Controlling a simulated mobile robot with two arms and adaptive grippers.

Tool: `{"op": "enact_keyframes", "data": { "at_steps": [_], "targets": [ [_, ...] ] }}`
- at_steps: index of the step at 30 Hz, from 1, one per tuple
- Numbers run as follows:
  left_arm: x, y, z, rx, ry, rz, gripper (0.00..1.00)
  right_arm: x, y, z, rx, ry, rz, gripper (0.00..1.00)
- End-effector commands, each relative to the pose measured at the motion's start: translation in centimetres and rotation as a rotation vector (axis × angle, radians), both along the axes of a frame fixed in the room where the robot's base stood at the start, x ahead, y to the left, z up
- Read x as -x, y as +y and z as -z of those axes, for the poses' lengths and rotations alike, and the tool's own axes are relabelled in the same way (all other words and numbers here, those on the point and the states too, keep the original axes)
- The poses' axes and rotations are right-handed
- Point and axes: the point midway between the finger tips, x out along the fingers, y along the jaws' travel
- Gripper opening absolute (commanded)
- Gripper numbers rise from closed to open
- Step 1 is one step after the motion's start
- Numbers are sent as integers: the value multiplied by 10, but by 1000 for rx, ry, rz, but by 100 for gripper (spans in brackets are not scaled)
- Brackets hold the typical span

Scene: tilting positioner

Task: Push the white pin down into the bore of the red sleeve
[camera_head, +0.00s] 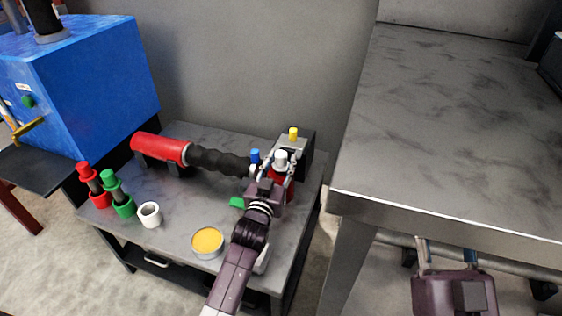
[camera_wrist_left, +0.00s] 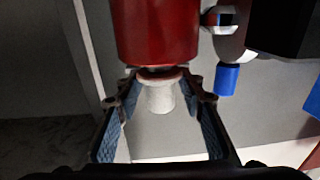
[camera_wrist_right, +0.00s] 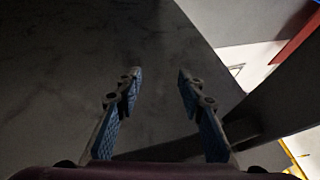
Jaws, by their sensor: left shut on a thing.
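The white pin (camera_head: 281,158) stands upright at the top of the red sleeve (camera_head: 290,181), at the right end of the low grey table. In the left wrist view, the white pin (camera_wrist_left: 160,97) meets the mouth of the red sleeve (camera_wrist_left: 155,30), which looks upside down there. How deep the pin sits in the bore is hidden. My left gripper (camera_head: 274,172) is shut on the white pin, its fingertips close to the sleeve's rim. My right gripper (camera_head: 449,248) is open and empty, low beside the tall bench, far from the sleeve.
A red-and-black tool (camera_head: 218,161) lies behind. Red and green pieces, a white cup (camera_head: 149,214) and a yellow-topped tin (camera_head: 208,242) stand left. The tall bench (camera_head: 450,130) is at right.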

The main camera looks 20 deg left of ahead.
Motion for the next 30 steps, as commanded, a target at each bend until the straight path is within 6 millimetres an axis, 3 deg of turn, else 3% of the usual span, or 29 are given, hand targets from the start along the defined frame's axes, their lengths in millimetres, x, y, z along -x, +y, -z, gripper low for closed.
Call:
{"op": "enact_keyframes", "data": {
  "at_steps": [19, 20, 25, 30],
  "targets": [
    [-1, 0, 0, 0, -9, 1, 0, 7, -1, -12, -18, -65, -3, 36],
    [-1, 0, 0, 0, -9, 1, 37, 8, -1, -13, -19, -68, -3, 36],
    [0, 0, 1, 0, -6, 1, 56, 7, 0, -12, -19, -65, -4, 36],
    [0, 0, 3, 0, -3, 0, 56, 7, 0, -12, -19, -65, -4, 36]
  ]
}}
